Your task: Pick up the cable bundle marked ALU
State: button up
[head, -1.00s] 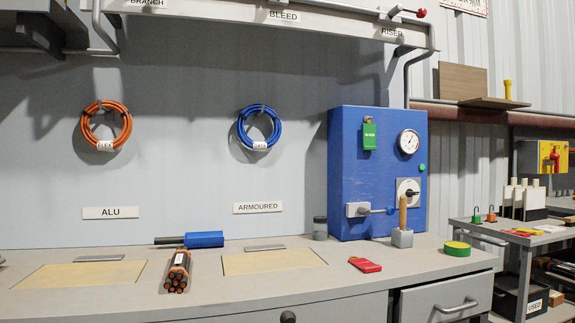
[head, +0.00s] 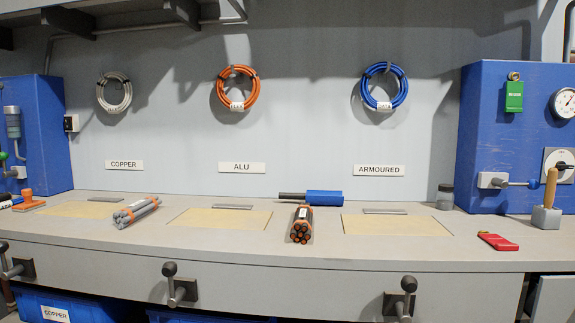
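An ALU plate (head: 242,168) is on the wall. An orange cable coil (head: 238,72) hangs above it on a hook, with a small white tag too small to read. I cannot read ALU on either bundle. My gripper is not in view.
A grey coil (head: 114,93) hangs over the COPPER plate (head: 124,164), a blue coil (head: 384,87) over ARMOURED (head: 379,170). The bench (head: 240,252) also holds a blue-handled tool (head: 324,197), red object (head: 497,241) and jar (head: 445,196). Blue cabinets flank it.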

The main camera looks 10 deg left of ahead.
aim_at(125, 217)
jog(key=i+j+u, duration=0.15)
jog(key=j+u, duration=0.2)
jog(key=u, duration=0.15)
jog(key=i+j+u, duration=0.2)
jog(key=u, duration=0.3)
jog(key=i+j+u, duration=0.3)
jog(key=u, duration=0.2)
jog(key=i+j+u, duration=0.25)
jog(key=i+u, duration=0.3)
jog(key=i, duration=0.15)
jog(key=i+z, duration=0.15)
jog(key=z, duration=0.2)
jog(key=i+j+z, duration=0.15)
jog(key=z, duration=0.25)
jog(key=i+j+z, duration=0.15)
jog(key=z, duration=0.2)
jog(key=i+j+z, duration=0.1)
jog(key=z, duration=0.35)
jog(key=i+j+z, duration=0.1)
jog(key=j+z, duration=0.15)
jog(key=z, duration=0.2)
jog(key=j+z, duration=0.2)
jog(key=z, duration=0.25)
jog(key=i+j+z, duration=0.1)
jog(key=j+z, duration=0.15)
jog(key=z, duration=0.2)
